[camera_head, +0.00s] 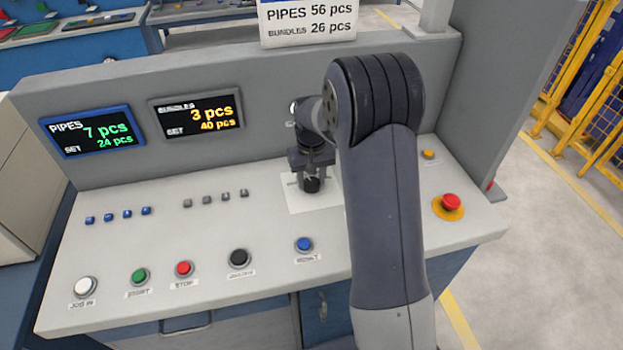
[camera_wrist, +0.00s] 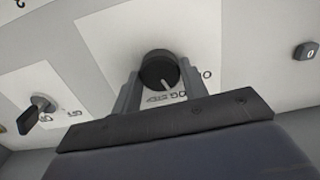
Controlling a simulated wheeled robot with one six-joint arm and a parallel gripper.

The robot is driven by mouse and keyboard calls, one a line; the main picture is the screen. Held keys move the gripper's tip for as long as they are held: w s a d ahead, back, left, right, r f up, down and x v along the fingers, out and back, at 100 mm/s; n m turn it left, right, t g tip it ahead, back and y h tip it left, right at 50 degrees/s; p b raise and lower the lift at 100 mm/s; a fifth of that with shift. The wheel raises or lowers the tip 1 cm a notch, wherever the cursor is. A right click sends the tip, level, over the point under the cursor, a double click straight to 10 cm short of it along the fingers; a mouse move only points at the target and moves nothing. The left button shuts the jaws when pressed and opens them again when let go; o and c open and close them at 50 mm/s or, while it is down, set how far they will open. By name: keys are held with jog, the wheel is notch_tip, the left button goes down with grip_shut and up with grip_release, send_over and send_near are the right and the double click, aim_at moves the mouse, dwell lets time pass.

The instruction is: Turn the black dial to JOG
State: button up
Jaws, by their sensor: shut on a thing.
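The black dial (camera_wrist: 157,67) sits on a white label plate (camera_wrist: 105,33) on the console. My gripper (camera_wrist: 160,80) has one finger on each side of the dial and is shut on it. The dial's white pointer line points down and slightly right in the wrist view, towards partly covered lettering that seems to include "STEP". I cannot read the full labels. In the head view my gripper (camera_head: 312,165) points down over the dial (camera_head: 312,185), and my arm hides the right part of the plate.
A key switch (camera_wrist: 38,108) sits left in the wrist view. The console (camera_head: 215,230) carries white (camera_head: 86,286), green (camera_head: 140,276), red (camera_head: 184,268), black (camera_head: 239,258) and blue (camera_head: 304,244) buttons. An emergency stop (camera_head: 450,202) is at right. Two displays (camera_head: 92,130) (camera_head: 198,115) stand behind.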

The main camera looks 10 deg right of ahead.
aim_at(311, 182)
jog(key=shift+n, duration=0.3)
jog(key=o, duration=1)
jog(key=shift+c, duration=0.2)
notch_tip(311, 182, up, 11)
jog(key=b, duration=0.1)
jog(key=shift+f, duration=0.15)
notch_tip(311, 182, down, 11)
jog(key=shift+r+p, duration=0.1)
jog(key=shift+p, duration=0.4)
